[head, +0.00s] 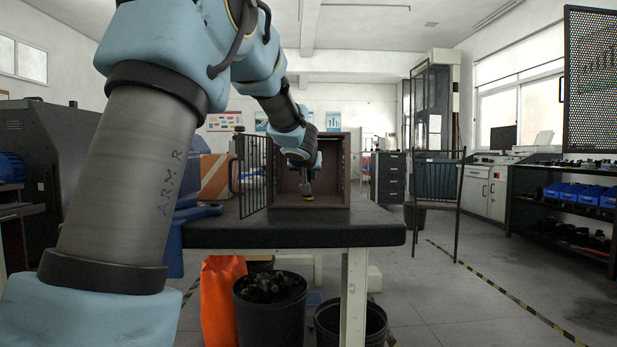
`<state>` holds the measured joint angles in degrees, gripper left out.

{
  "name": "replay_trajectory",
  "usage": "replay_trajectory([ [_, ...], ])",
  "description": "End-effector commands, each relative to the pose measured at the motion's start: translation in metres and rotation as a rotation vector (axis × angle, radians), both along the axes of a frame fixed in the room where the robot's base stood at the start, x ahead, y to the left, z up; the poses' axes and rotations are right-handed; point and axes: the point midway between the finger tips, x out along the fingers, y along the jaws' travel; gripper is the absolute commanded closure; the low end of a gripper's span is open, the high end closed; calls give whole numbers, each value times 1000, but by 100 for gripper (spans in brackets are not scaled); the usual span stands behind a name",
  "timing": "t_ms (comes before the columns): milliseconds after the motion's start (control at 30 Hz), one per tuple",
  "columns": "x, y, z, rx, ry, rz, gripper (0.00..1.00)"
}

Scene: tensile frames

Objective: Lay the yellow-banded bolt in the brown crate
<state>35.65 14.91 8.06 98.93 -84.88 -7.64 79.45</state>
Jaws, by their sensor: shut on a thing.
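The brown crate (346,168) stands on the dark tabletop with its open front towards me. A barred door (253,175) swings out at its left side. My gripper (306,189) is at the crate's opening, low over its floor, and is shut on the yellow-banded bolt (309,198). The bolt shows only as a small dark and yellow shape under the fingertips. I cannot tell whether it touches the crate floor. The fingers are too small to see in detail.
The table (300,232) has bare room in front of the crate. A blue vise (200,210) and a cardboard box (214,175) are at the left. Black bins (268,318) and an orange bag (221,295) are below.

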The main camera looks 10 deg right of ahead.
Motion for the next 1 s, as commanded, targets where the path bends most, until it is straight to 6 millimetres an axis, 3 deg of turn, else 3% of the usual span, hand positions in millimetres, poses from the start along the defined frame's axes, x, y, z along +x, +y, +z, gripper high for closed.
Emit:
replay_trajectory([
  [167,0,0,-4,0,-1,0,100],
  [200,0,0,-4,0,0,0,77],
  [433,0,0,-4,0,0,0,51],
  [767,0,0,2,-1,0,0,51],
  [1000,-34,11,18,0,-1,-2,51],
])
